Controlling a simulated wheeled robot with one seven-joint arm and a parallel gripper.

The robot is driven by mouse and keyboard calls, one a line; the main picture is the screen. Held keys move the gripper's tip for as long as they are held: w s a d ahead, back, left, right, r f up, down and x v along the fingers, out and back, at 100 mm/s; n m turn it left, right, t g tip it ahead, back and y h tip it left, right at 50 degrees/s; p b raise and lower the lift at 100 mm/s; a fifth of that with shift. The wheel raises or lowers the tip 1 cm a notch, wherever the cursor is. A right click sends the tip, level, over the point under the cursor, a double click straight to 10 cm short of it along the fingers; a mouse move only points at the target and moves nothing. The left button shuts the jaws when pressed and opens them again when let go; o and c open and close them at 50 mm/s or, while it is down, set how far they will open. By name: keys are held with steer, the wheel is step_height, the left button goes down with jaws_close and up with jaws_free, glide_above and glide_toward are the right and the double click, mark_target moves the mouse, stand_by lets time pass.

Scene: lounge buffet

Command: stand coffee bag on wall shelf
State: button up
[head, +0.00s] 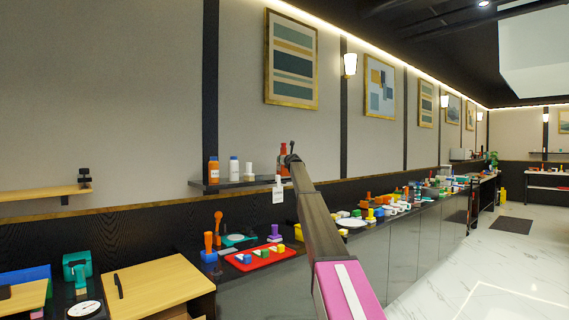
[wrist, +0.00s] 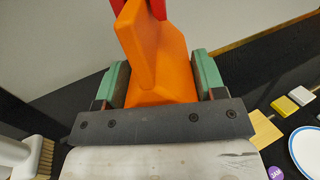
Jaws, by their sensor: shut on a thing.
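My gripper (wrist: 160,88) has its two green fingers on either side of an orange, flat-sided thing, which appears to be the coffee bag (wrist: 172,60). It stands up from between the fingers and leans a little. A red thing (wrist: 158,8) shows just beyond its top. In the head view my gripper (head: 291,160) is at the right end of the dark wall shelf (head: 232,185). A red shape (head: 283,158) shows beside it; whether it is held or stands on the shelf I cannot tell. The bag's base is hidden by the gripper.
On the shelf's left part stand an orange bottle (head: 213,171) and a white bottle with a blue cap (head: 234,170). A small white thing (head: 249,170) stands right of them. A red tray (head: 262,257) and a white plate (head: 351,223) lie on the crowded counter below.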

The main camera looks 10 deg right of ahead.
steer(key=shift+f, duration=0.5)
steer(key=shift+f, duration=0.1)
steer(key=o, duration=1.1)
steer(key=shift+o, duration=0.2)
steer(key=s+d, duration=0.2)
steer(key=s, duration=1)
steer(key=shift+f, duration=0.2)
